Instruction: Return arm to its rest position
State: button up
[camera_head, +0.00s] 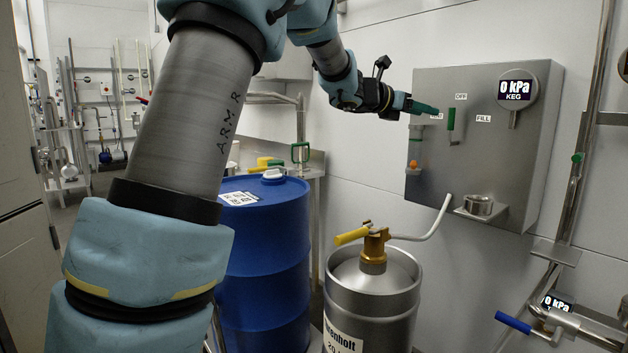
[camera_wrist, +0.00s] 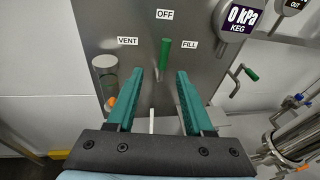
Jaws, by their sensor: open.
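My arm reaches from the lower left up and across to the wall panel (camera_head: 500,160) in the head view. My gripper (camera_head: 432,108) is in front of the panel's left part, near its labels. In the wrist view, my gripper (camera_wrist: 160,85) has its two green fingers apart with nothing held between them. A green-handled lever (camera_wrist: 164,54) stands upright beyond the fingertips, below the OFF label and between the VENT and FILL labels. The lever also shows in the head view (camera_head: 451,122), just right of the fingertips. It looks apart from the fingers.
A steel keg (camera_head: 375,290) with a yellow-handled coupler (camera_head: 353,236) and white hose stands below the panel. A blue drum (camera_head: 265,260) stands left of it, partly behind my arm. The keg gauge (camera_head: 517,88) reads 0 kPa. Pipes with a blue-handled valve (camera_head: 514,323) are at right.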

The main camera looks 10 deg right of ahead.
jog(key=w+a+f+n+t+y, duration=0.3)
jog(key=a+f+n+y, duration=0.35)
jog(key=a+n, duration=0.65)
jog(key=w+a+f+n+t+y, duration=0.2)
jog(key=a+f+n+y, duration=0.2)
jog(key=a+f+n, duration=0.75)
jog(key=s+a+f+n+g+y, duration=0.1)
jog(key=s+a+f+n, duration=0.15)
jog(key=a+n, duration=0.2)
jog(key=s+a+f+n+g+y, duration=0.1)
jog(key=s+a+n, duration=0.25)
jog(key=a, duration=0.25)
jog(key=s+a+f+n+g+y, duration=0.1)
jog(key=s+a+f+n+g, duration=0.3)
jog(key=s+n, duration=0.5)
jog(key=s+a+f+n+g+y, duration=0.1)
jog(key=s+a+f+n+g, duration=0.2)
jog(key=s+a+f+n, duration=0.6)
jog(key=s+d+r+m+p, duration=0.1)
jog(key=r+p, duration=1)
jog(key=r, duration=0.1)
jog(key=s+d+r+m+p, duration=0.1)
jog(key=d+r+p, duration=0.1)
jog(key=r+p, duration=0.9)
jog(key=shift+d+r, duration=0.15)
jog(key=shift+r, duration=0.6)
jog(key=shift+c, duration=0.4)
